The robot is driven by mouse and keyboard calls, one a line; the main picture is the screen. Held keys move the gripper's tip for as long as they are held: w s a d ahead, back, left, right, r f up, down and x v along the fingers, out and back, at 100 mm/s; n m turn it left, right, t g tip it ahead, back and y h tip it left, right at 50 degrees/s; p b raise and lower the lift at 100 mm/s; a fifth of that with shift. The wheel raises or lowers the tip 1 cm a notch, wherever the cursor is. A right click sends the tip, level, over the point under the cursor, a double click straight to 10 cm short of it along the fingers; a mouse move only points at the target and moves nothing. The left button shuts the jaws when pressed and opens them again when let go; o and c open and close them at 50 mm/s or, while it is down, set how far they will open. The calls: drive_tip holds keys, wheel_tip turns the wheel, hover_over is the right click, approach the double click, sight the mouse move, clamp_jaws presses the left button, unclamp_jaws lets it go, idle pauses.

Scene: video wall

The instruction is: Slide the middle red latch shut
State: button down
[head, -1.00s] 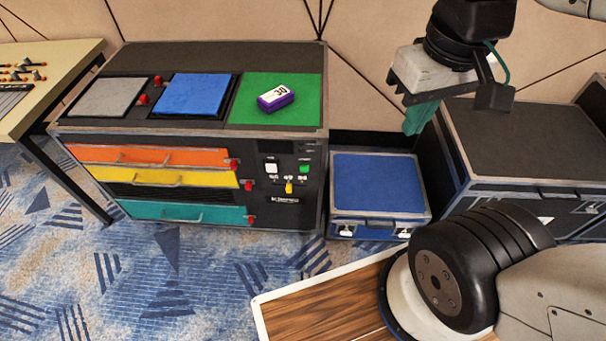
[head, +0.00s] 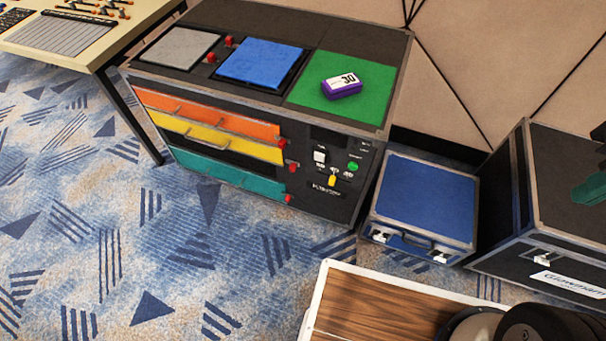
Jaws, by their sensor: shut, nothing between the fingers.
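The middle red latch (head: 293,167) sits at the right end of the yellow drawer (head: 230,140) on the front of the black cabinet. It appears just off the drawer's right edge. Another red latch (head: 283,142) is above it by the orange drawer (head: 205,115), and a third (head: 289,198) is below it by the teal drawer (head: 225,172). My gripper (head: 590,190) shows only in part at the right edge, its teal fingers shut and empty. It is far to the right of the latches, in front of the black case's top in the picture.
The black cabinet (head: 345,116) has a green panel with a purple box (head: 342,86) on top. A blue case (head: 425,200) stands to its right, then a black case (head: 575,200). A desk (head: 85,35) is at upper left. Carpet in front of the drawers is clear.

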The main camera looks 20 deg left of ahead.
drive_tip(key=w+a+f+n+g, duration=0.1)
drive_tip(key=w+a+f, duration=0.45)
drive_tip(key=f, duration=0.45)
drive_tip(key=w+a+f+g, duration=0.1)
drive_tip(key=w+a+f, duration=0.45)
drive_tip(key=f, duration=0.35)
drive_tip(key=w+a+f+n+g, duration=0.1)
drive_tip(key=w+a+f, duration=0.4)
drive_tip(key=f, duration=0.5)
drive_tip(key=a+f+m+t+y, duration=0.25)
drive_tip(key=a+f, duration=0.25)
drive_tip(key=f, duration=0.8)
drive_tip(key=a+f+m+t+y, duration=0.2)
drive_tip(key=a+f+t, duration=0.25)
drive_tip(key=f, duration=0.75)
drive_tip(key=a+f+m+t+y, duration=0.3)
drive_tip(key=a+f, duration=0.2)
drive_tip(key=f, duration=0.8)
wheel_tip(320, 180, up, 10)
drive_tip(key=w+a+m+t+y, duration=0.2)
drive_tip(key=m+t+y, duration=0.2)
drive_tip(key=t, duration=0.1)
drive_tip(key=shift+w+a+f+t, duration=0.2)
drive_tip(key=shift+w+f+t, duration=0.05)
drive_tip(key=shift+w+t, duration=0.1)
drive_tip(key=shift+w+m, duration=0.1)
drive_tip(key=shift+m, duration=0.15)
